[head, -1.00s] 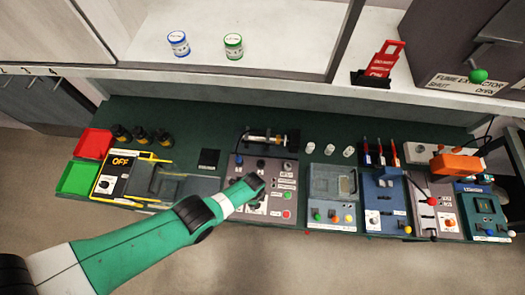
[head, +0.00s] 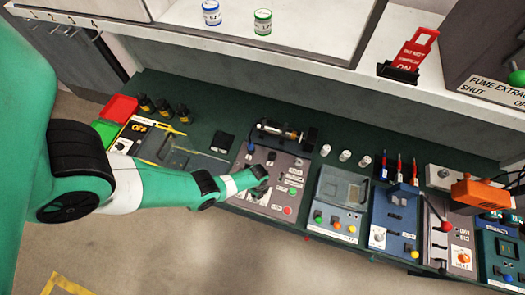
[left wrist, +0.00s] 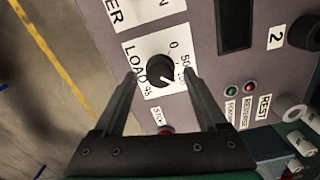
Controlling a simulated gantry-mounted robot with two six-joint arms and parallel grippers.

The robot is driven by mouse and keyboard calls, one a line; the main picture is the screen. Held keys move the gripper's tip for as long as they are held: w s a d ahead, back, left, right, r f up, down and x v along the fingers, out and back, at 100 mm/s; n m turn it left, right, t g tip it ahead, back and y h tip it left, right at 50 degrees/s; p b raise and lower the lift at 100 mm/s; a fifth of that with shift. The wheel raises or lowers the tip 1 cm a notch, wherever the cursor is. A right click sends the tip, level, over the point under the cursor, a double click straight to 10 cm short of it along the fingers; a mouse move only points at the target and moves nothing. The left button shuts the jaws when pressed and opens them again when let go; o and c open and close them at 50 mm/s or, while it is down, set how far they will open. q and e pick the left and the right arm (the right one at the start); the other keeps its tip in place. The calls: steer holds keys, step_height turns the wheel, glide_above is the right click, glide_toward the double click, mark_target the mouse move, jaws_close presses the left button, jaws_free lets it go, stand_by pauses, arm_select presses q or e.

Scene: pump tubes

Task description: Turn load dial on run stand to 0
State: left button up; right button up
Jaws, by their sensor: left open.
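The run stand (head: 268,188) is a grey panel on the green bench in the head view, with a syringe-like part at its back. The load dial (left wrist: 160,70) is a black round knob on a white "LOAD %" plate marked 0, 50 and 100. Its pointer mark seems turned towards the 100 side, but it is small. My left gripper (left wrist: 160,80) is open, with one finger on each side of the dial and nothing clamped. In the head view my left gripper (head: 261,180) covers the dial. My right gripper is in neither view.
A shelf overhangs the back.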

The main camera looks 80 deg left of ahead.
arm_select(q)
steer(key=shift+f+b, duration=0.3)
steer(key=shift+f, duration=0.45)
steer(key=shift+r, duration=0.1)
jaws_close()
